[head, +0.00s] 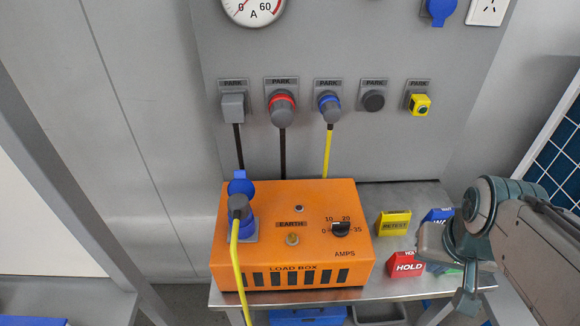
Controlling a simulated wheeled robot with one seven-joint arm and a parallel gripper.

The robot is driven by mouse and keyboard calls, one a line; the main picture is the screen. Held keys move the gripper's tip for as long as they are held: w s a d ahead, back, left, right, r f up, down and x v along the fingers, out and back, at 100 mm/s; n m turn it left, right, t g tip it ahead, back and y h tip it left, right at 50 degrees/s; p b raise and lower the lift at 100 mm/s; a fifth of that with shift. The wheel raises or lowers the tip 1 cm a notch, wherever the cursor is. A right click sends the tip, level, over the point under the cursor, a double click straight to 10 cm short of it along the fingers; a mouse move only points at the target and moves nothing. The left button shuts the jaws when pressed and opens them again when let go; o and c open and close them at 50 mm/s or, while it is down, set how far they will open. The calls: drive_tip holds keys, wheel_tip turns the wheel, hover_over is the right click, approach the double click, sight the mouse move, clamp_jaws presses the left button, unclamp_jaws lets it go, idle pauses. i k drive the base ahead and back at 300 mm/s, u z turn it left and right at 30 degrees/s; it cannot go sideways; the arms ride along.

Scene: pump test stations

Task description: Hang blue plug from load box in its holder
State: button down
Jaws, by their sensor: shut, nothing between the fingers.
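A grey plug (239,206) stands in the blue socket (248,232) at the left of the orange load box (300,265). The socket's blue lid (241,184) is up behind it. A yellow cable (238,275) runs from this plug down over the box front. On the wall panel, a blue-ringed plug (329,104) sits in the third PARK holder (327,84), its yellow cable hanging behind the box. My gripper (465,306) is shut and empty at the right, beyond the load box and apart from both plugs.
Other PARK holders carry a grey square plug (233,107), a red-ringed plug (282,105), a dark round piece (374,100) and a yellow piece (420,104). Yellow RETEST (395,223) and red HOLD (406,265) blocks stand on the metal bench (405,197). A blue block (438,214) is partly hidden.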

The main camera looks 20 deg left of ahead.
sight(239, 208)
drive_tip(key=z, duration=0.05)
drive_tip(key=k, duration=0.7)
drive_tip(key=u, duration=0.15)
drive_tip(key=i, duration=0.95)
drive_tip(key=u, duration=2.25)
